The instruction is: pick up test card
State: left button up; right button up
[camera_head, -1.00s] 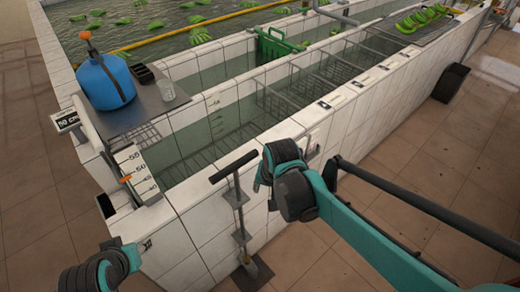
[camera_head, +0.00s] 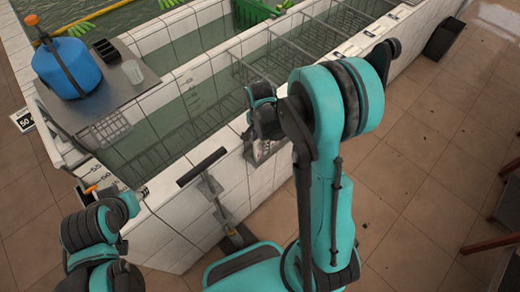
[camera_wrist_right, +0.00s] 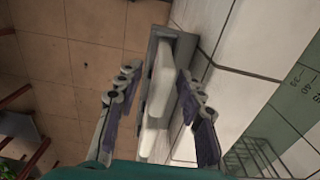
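In the right wrist view, white slab-like pieces that look like the test cards (camera_wrist_right: 160,78) stand in a grey holder (camera_wrist_right: 186,45) on the side of the white tiled wall. My right gripper (camera_wrist_right: 158,122) is open, its two purple-padded fingers on either side of the white pieces. I cannot tell whether either finger touches them. In the head view my right gripper (camera_head: 262,148) is small and partly hidden at the tank's outer wall, below its dark wrist.
A blue jug (camera_head: 68,68) and a clear beaker (camera_head: 133,72) stand on a metal shelf at the tank's corner. A T-handled tool (camera_head: 203,168) leans at the outer wall, left of my right gripper. Tiled floor (camera_head: 425,165) is open on the right.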

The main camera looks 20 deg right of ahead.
notch_tip(320, 180, down, 2)
jog(key=shift+f, duration=0.25)
jog(key=shift+r, duration=0.1)
grip_shut()
